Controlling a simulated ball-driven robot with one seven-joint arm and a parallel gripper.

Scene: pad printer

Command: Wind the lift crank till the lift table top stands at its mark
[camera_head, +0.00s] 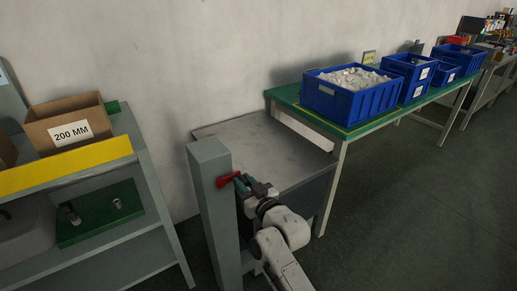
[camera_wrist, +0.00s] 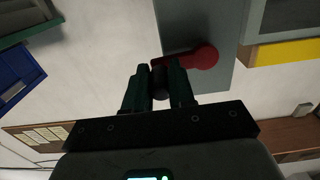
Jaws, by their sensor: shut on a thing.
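The lift crank (camera_head: 227,181) is red and sits on the side of a grey post (camera_head: 212,220) in the head view. Its red arm and round hub (camera_wrist: 204,57) also show in the wrist view. My gripper (camera_head: 243,182) is shut on the crank's dark handle (camera_wrist: 160,82), with one finger on each side of it. The lift table top (camera_head: 265,148) is a grey, worn plate behind the post, beside the wall. I cannot make out a height mark on the post or the table.
A green-topped table (camera_head: 285,96) with several blue crates (camera_head: 352,100) stands at right, close to the lift table. At left a grey shelf unit (camera_head: 150,185) holds a cardboard box (camera_head: 68,122) marked 200 MM, behind a yellow strip (camera_head: 65,167). Open floor (camera_head: 420,220) lies at right.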

